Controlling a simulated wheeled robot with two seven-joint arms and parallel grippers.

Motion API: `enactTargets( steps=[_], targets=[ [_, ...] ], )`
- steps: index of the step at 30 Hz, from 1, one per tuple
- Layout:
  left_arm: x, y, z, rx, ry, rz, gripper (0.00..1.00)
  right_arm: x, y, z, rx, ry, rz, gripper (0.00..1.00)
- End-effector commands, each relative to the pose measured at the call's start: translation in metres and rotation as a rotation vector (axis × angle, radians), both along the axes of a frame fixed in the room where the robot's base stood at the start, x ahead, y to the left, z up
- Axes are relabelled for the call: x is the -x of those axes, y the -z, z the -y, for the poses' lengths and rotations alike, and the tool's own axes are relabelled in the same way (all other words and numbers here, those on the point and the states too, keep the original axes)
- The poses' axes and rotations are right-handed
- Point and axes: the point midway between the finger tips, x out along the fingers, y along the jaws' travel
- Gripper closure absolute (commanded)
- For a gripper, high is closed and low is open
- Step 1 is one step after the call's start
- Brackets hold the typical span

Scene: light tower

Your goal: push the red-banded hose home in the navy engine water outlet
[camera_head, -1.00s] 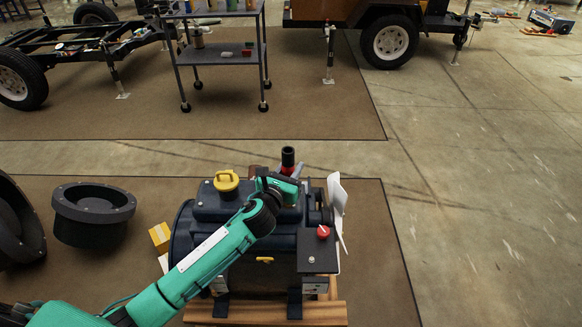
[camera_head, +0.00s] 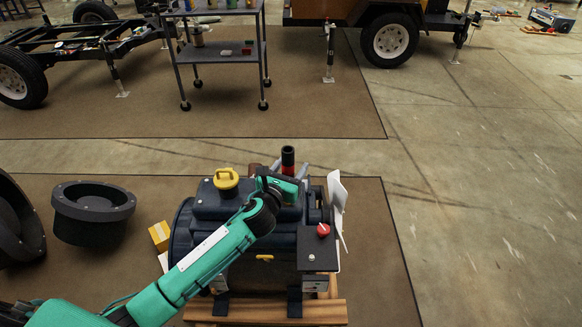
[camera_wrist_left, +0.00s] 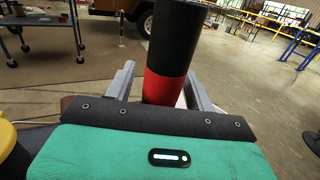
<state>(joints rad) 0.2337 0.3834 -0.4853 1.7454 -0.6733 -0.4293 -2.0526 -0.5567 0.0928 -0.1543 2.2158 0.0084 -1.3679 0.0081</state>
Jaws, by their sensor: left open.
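The black hose with a red band (camera_head: 288,160) stands upright at the top of the navy engine (camera_head: 215,204). In the left wrist view the hose (camera_wrist_left: 174,40) rises between my two grey fingers, its red band level with them. My left gripper (camera_head: 288,168) is open around the hose, with a gap showing on the left side; the wrist view shows it too (camera_wrist_left: 160,90). The hose's lower end and the water outlet are hidden behind my gripper and wrist. My right gripper is not in view.
A yellow cap (camera_head: 226,179) sits on the engine top, and a white fan (camera_head: 338,205) is at its right end. A red knob (camera_head: 323,230) is on the front panel. The engine rests on wooden beams (camera_head: 265,312). A cart (camera_head: 215,55) stands farther back.

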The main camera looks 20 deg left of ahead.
Motion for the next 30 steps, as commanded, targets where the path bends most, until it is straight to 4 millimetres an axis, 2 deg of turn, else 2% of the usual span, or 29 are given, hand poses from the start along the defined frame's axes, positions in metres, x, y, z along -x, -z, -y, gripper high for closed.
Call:
enactTargets(
  steps=[1,12,18,24,30],
  targets=[
    [0.005,0.001,-0.001,-0.001,0.001,-0.001,0.46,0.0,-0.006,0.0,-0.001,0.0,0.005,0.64],
    [0.084,0.001,-0.012,0.0,0.001,-0.003,0.46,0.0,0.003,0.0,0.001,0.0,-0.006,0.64],
    [0.116,0.001,-0.016,0.0,0.001,-0.002,0.46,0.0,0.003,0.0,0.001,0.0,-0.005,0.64],
    [0.133,0.0,-0.019,-0.001,0.0,0.0,0.46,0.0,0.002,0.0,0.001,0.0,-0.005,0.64],
    [0.137,0.0,-0.019,0.0,-0.001,0.0,0.46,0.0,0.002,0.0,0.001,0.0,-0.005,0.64]
  ],
)
